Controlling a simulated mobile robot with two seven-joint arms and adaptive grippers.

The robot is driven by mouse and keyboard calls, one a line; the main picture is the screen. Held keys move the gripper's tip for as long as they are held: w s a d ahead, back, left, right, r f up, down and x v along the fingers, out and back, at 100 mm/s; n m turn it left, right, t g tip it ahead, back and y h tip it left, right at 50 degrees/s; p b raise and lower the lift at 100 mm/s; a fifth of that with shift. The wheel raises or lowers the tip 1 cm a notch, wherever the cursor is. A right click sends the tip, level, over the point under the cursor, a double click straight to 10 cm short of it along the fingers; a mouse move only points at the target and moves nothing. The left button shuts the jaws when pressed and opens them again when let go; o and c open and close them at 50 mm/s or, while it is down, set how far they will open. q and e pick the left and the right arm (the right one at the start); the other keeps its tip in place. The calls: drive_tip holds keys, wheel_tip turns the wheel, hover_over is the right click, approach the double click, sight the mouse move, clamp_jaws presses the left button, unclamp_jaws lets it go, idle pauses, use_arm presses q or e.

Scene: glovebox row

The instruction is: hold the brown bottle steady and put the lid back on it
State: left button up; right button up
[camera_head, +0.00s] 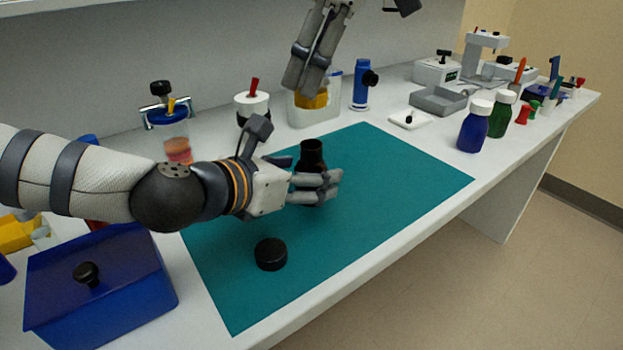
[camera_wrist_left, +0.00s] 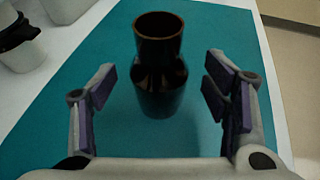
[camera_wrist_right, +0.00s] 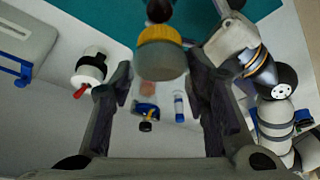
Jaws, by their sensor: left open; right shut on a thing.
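The brown bottle (camera_head: 312,155) stands upright and uncapped on the teal mat, its dark mouth open; it also shows in the left wrist view (camera_wrist_left: 160,75). A black round lid (camera_head: 271,254) lies on the mat nearer the front edge. My left gripper (camera_head: 316,187) is open, its fingers on either side of the bottle with gaps in the left wrist view. My right gripper (camera_head: 309,92) points down behind the bottle, shut on a yellow-and-grey thing (camera_wrist_right: 161,58). What that thing is I cannot tell.
A blue box (camera_head: 100,290) with a black knob stands at the front left. Blue (camera_head: 475,128) and green (camera_head: 501,115) bottles with white caps stand at right. The right part of the teal mat (camera_head: 420,185) is clear.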

sight(312, 103)
use_arm(q)
drive_tip(key=shift+x, duration=1.1)
clamp_jaws()
use_arm(e)
drive_tip(key=shift+f, duration=2.5)
drive_tip(key=shift+f, duration=0.1)
drive_tip(key=shift+f, duration=0.8)
drive_tip(key=shift+f, duration=0.55)
